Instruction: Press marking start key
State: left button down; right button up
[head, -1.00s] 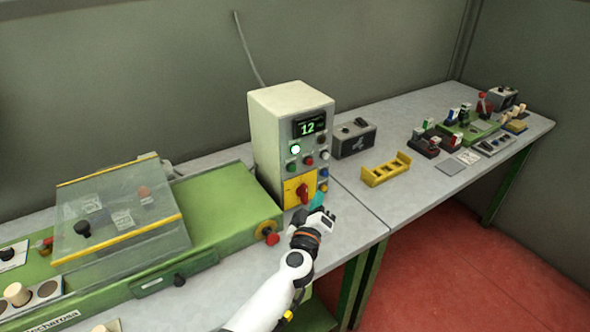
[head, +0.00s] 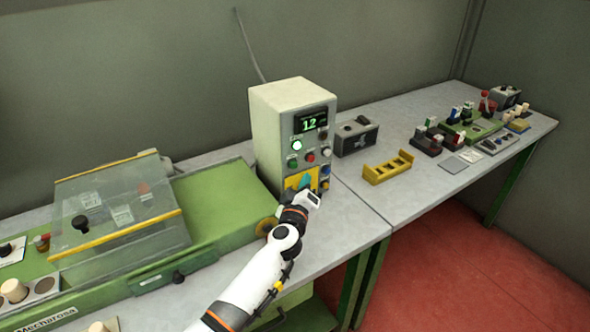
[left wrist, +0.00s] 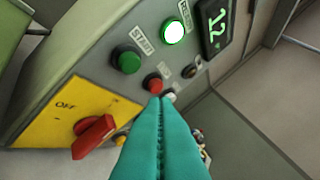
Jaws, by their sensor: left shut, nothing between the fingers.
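The control box (head: 268,140) stands upright on the table. Its front carries a green key (head: 293,163), labelled START in the left wrist view (left wrist: 126,60), with a red key (head: 310,158) beside it. A lit white lamp (head: 297,145) and a display (head: 311,123) reading 12 are above them. My left gripper (head: 304,180) is shut and empty, in front of the yellow plate below the keys. In the left wrist view its teal fingertips (left wrist: 160,101) appear just below the red key (left wrist: 152,83); contact cannot be told. My right gripper is not in view.
A red rotary switch (left wrist: 94,137) sits on the yellow plate (left wrist: 50,110), marked OFF. A green machine with a clear cover (head: 120,210) is at left. A yellow rack (head: 387,168) and a dark box (head: 356,138) stand to the right.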

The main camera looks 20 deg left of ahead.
aim_at(294, 165)
pick_arm(q)
jog(key=shift+w+a, duration=0.95)
jog(key=shift+a, duration=0.3)
jog(key=shift+r, duration=0.1)
dwell(1.1)
jog(key=shift+w+a+p, duration=0.25)
jog(key=shift+a+p, duration=0.05)
jog(key=shift+p, duration=0.1)
